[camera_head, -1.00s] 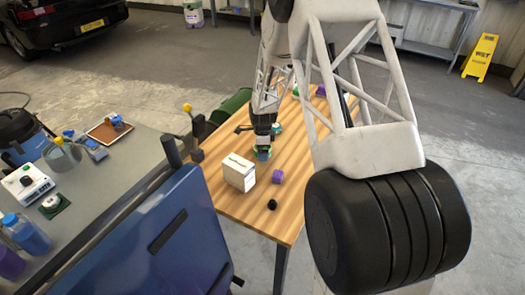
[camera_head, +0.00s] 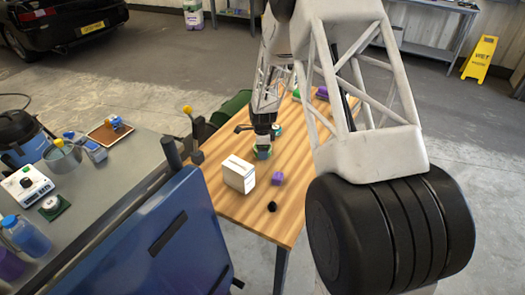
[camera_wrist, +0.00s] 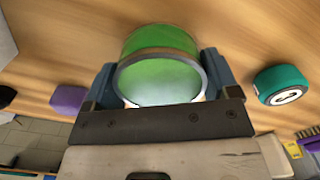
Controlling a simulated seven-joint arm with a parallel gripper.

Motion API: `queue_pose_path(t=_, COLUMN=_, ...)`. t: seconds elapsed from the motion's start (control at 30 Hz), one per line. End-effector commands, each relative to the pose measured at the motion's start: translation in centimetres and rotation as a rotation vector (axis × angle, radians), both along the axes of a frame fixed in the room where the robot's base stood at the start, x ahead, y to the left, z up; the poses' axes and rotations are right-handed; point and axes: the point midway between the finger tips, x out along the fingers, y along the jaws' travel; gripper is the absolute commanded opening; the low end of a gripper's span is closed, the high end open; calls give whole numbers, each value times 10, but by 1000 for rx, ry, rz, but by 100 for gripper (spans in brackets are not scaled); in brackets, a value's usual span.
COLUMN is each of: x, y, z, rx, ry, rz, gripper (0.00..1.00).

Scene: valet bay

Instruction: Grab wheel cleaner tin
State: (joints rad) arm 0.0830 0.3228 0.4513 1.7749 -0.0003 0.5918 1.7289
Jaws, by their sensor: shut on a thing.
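A green tin with a metal rim, which I take for the wheel cleaner tin (camera_wrist: 160,75), sits between the two blue-grey fingers of my gripper (camera_wrist: 165,90) in the wrist view. The fingers are shut on its sides. No label on it can be read. In the head view the tin (camera_head: 263,153) is small and partly hidden beneath my gripper (camera_head: 263,143), over the middle of the wooden table (camera_head: 240,207). I cannot tell whether it touches the tabletop.
A teal round container (camera_wrist: 283,85) stands close to the right finger in the wrist view. A white box (camera_head: 239,174), a purple block (camera_head: 277,179) and a black knob-like thing (camera_head: 272,207) stand nearer on the table. A blue panel (camera_head: 165,240) stands at the table's left.

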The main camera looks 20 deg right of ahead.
Motion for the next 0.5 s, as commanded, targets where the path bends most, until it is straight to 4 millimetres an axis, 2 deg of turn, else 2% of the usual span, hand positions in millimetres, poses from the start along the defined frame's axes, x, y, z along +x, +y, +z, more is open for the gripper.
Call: queue_pose_path(t=0.5, x=0, y=0, z=72, rx=0, ry=-1, rz=0, gripper=50)
